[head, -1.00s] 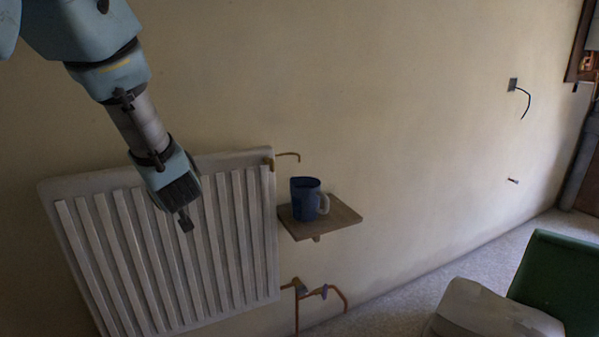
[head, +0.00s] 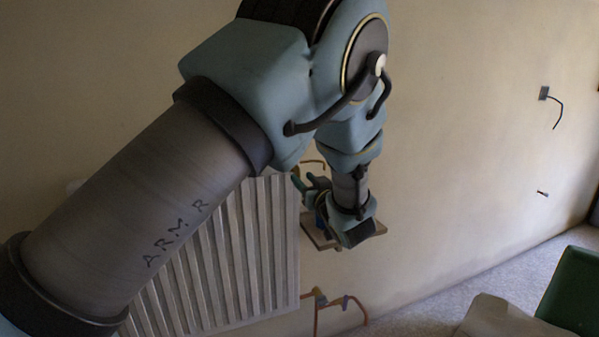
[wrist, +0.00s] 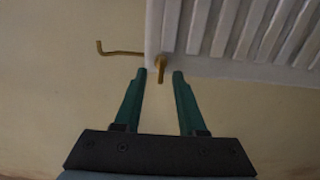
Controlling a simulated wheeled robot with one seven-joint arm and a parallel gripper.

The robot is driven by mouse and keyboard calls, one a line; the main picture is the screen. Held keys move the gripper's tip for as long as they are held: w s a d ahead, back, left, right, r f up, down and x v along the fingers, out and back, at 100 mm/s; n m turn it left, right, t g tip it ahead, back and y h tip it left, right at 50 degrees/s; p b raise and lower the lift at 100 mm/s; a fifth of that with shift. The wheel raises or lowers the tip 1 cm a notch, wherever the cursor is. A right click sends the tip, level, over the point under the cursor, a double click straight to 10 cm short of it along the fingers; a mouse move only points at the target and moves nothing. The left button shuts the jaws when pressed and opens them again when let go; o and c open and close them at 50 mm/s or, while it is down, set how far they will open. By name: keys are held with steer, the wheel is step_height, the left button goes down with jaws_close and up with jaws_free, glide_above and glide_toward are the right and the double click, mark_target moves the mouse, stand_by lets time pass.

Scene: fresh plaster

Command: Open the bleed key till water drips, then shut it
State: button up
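The white ribbed radiator (head: 215,255) hangs on the wall; its corner (wrist: 235,65) shows in the wrist view. The brass bleed key (wrist: 160,66) sticks out at that corner, with a thin bent brass spout (wrist: 120,52) beside it. My gripper (wrist: 160,72) is open, its two green fingertips on either side of the key's end in the picture; I see no contact. In the head view my gripper (head: 305,182) is by the radiator's upper right corner, and the key is hidden. The spout (head: 313,162) shows just above. No water drops are visible.
A small wooden shelf (head: 322,242) juts from the wall below my gripper. Copper pipes (head: 318,308) stand lower down. A green container (head: 572,295) is on the floor at right.

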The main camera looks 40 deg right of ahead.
mark_target(299, 175)
steer(key=shift+p+x, duration=0.3)
steer(key=shift+x, duration=1.8)
steer(key=shift+c, duration=0.2)
jaws_close()
